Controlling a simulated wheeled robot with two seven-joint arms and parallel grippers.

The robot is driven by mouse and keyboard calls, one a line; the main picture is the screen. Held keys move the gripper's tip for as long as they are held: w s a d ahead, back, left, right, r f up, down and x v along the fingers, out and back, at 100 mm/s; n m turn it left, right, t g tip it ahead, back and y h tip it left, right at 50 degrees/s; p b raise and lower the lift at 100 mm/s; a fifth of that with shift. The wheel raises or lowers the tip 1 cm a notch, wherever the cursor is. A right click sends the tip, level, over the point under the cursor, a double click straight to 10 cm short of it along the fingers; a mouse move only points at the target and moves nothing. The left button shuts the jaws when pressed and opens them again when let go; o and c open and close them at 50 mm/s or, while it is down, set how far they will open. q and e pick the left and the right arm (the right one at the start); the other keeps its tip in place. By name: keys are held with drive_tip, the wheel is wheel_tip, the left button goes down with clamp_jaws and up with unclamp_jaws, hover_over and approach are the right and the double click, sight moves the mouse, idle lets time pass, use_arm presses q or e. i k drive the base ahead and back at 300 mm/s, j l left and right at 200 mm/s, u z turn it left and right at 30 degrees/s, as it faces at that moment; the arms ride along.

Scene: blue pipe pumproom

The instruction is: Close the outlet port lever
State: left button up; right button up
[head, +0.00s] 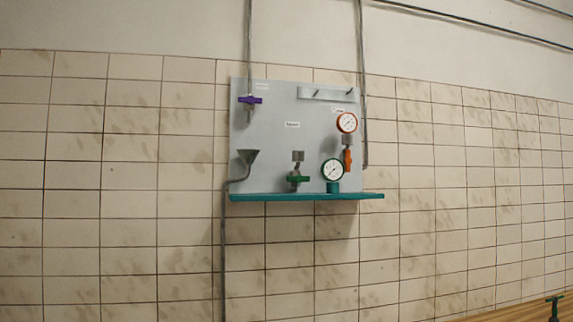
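A grey panel (272,140) hangs on the tiled wall and carries three valve levers. A purple lever (251,100) lies horizontal at the upper left. A green lever (298,179) lies horizontal at the lower middle, just above the teal shelf. An orange lever (347,160) stands upright at the right, below a red-rimmed gauge (347,122). The labels are too small to read, so I cannot tell which lever is the outlet port's. Neither of my grippers is in view.
A teal shelf (275,198) juts out along the panel's bottom. A green-rimmed gauge (333,170) stands on it, close to the orange lever. A grey funnel (248,156) is at the left. A wooden surface (500,313) with a green-handled item (554,299) shows at the lower right.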

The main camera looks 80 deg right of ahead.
sight(347, 160)
drive_tip(key=z, duration=3.15)
